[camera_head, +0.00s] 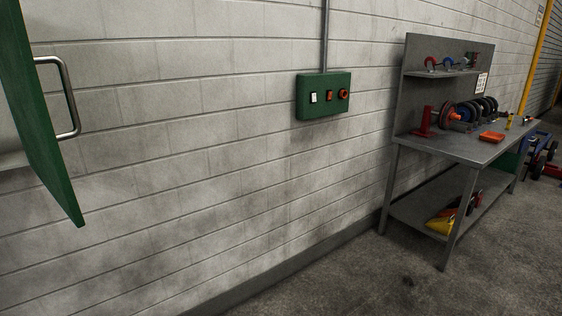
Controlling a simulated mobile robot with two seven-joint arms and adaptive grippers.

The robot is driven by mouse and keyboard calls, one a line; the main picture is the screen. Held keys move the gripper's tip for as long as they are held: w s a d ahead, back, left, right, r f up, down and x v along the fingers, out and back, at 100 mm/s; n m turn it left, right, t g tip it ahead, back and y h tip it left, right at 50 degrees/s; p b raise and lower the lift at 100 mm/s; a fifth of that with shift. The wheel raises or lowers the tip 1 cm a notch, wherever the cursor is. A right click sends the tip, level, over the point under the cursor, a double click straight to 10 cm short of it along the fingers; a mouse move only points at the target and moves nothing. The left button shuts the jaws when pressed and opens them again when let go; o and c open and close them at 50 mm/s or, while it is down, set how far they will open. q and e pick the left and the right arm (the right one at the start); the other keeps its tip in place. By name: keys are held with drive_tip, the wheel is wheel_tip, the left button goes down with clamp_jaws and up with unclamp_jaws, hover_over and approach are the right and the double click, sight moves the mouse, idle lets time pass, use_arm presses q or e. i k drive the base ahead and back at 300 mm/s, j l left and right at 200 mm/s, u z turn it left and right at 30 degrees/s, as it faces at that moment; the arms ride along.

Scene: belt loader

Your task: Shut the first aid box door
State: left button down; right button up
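The first aid box door (38,125) is a green panel at the left edge of the head view. It stands swung open, out from the white block wall. A metal bar handle (72,98) is fixed to its right-hand face. A small part of the pale box (10,145) shows at the left edge behind the door; the rest is out of view. Neither of my grippers shows in the head view, and nothing touches the door or the handle.
A green switch box (304,98) with a conduit is on the wall right of the door. A grey metal workbench (452,148) with reels and tools stands at the right. The floor (350,285) in front of the wall is clear.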

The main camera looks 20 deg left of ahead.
sight(19, 79)
drive_tip(key=i+u, duration=0.15)
drive_tip(key=u, duration=0.3)
drive_tip(key=i+l+u, duration=0.1)
drive_tip(key=u, duration=0.4)
drive_tip(key=i+l+u, duration=0.1)
drive_tip(key=l+u, duration=0.15)
drive_tip(key=u, duration=0.2)
drive_tip(key=i+l+u, duration=0.15)
drive_tip(key=u, duration=0.2)
drive_tip(key=i+l+u, duration=0.1)
drive_tip(key=u, duration=0.3)
drive_tip(key=i+l+u, duration=0.1)
drive_tip(key=l+u, duration=0.25)
drive_tip(key=i+l+u, duration=0.1)
drive_tip(key=l+u, duration=0.15)
